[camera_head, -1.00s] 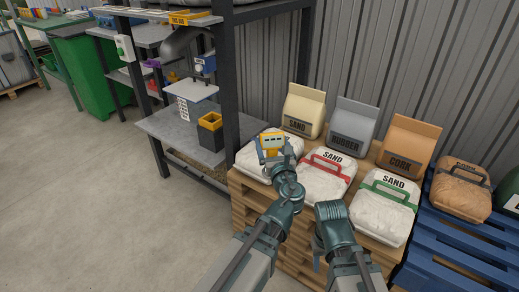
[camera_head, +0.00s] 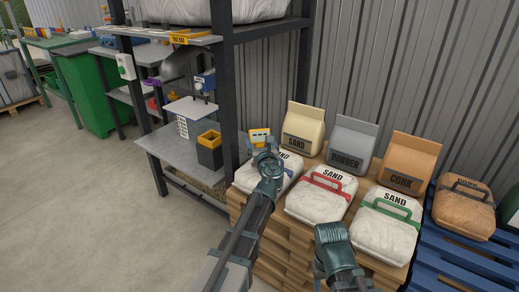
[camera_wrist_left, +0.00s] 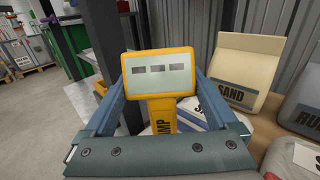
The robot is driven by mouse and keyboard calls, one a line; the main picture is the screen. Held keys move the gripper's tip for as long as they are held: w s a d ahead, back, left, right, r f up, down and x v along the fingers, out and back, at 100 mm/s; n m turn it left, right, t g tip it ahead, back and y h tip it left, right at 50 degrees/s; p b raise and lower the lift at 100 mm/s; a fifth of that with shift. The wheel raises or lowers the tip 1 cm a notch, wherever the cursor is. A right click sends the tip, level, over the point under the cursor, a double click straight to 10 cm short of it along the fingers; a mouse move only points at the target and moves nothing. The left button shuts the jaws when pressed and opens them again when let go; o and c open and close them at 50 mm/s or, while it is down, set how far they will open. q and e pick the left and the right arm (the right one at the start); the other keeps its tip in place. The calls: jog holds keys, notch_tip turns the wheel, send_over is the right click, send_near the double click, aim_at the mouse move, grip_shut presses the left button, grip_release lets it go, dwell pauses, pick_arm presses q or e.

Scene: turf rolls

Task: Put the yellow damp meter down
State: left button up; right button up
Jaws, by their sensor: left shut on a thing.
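The yellow damp meter (camera_head: 260,135) is held up in my left gripper (camera_head: 260,143), above the back of the leftmost white sand bag. In the left wrist view the meter (camera_wrist_left: 160,87) stands upright between the two fingers (camera_wrist_left: 160,108), with its pale display facing the camera. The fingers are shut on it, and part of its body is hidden. My right arm shows at the bottom of the head view, but its fingertips cannot be made out.
White sand bags (camera_head: 318,199) lie on a wooden pallet stack (camera_head: 277,248). Upright sand (camera_head: 303,127), rubber (camera_head: 349,145) and cork (camera_head: 405,163) bags stand behind. A shelf post (camera_head: 228,100) is close left of the meter. A dark bin with a yellow rim (camera_head: 209,152) sits on the lower grey shelf (camera_head: 170,150).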

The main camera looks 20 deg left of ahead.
pick_arm(q)
jog(key=shift+f+b, duration=1.85)
jog(key=shift+f, duration=0.05)
jog(key=shift+r, duration=0.15)
jog(key=o, duration=1.4)
jog(key=shift+c, duration=0.2)
jog(key=v, duration=1.2)
